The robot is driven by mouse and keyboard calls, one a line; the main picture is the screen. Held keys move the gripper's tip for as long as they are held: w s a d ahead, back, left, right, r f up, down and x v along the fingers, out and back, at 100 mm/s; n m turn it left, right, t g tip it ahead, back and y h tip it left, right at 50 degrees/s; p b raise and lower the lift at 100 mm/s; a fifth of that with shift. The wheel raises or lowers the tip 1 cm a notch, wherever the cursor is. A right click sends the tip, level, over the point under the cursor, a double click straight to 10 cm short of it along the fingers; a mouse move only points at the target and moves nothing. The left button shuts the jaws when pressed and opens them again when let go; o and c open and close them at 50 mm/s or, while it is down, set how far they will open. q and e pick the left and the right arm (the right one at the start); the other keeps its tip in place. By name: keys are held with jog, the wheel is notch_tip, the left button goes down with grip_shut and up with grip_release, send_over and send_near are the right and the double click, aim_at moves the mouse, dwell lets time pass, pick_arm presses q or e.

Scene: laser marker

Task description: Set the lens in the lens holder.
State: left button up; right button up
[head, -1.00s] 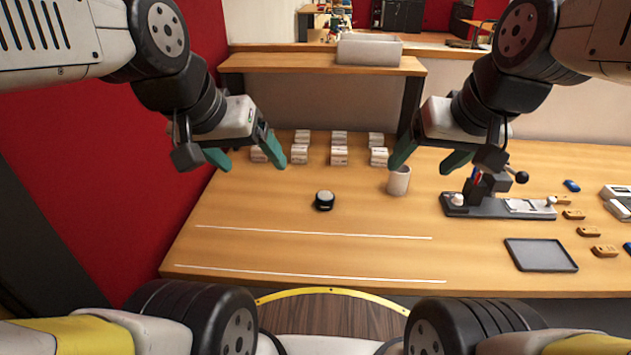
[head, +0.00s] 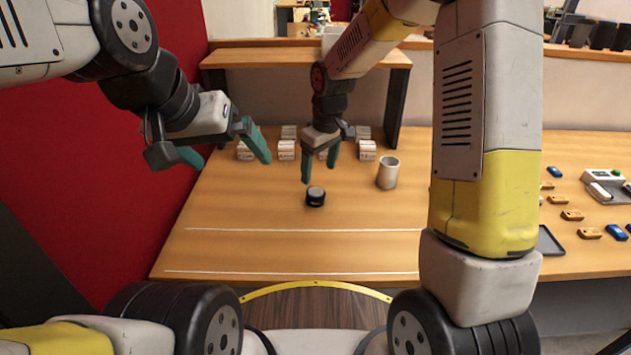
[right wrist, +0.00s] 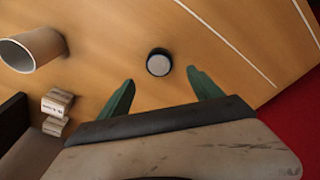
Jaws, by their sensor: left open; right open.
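The lens (head: 316,196) is a short black cylinder with a pale top, standing on the wooden table; it also shows in the right wrist view (right wrist: 159,62), just beyond and between the fingertips. My right gripper (head: 319,170) is open and empty, pointing down just behind and above the lens, not touching it. Its green fingers also show in the right wrist view (right wrist: 160,78). My left gripper (head: 227,161) is open and empty, in the air at the left. I cannot make out the lens holder; my right arm hides part of the table's right side.
A white cup (head: 387,173) stands right of the lens. Several small white boxes (head: 286,150) stand behind it, under a wooden shelf (head: 240,58). A dark tray (head: 549,242) is partly hidden by my right arm. The table in front of the lens is clear.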

aim_at(316, 192)
jog(key=f, duration=0.5)
jog(key=w+f, duration=0.1)
jog(key=f, duration=0.2)
jog(key=shift+a, duration=0.4)
jog(key=shift+c, duration=0.2)
jog(key=c, duration=1.4)
grip_shut()
jog(key=shift+r, duration=0.1)
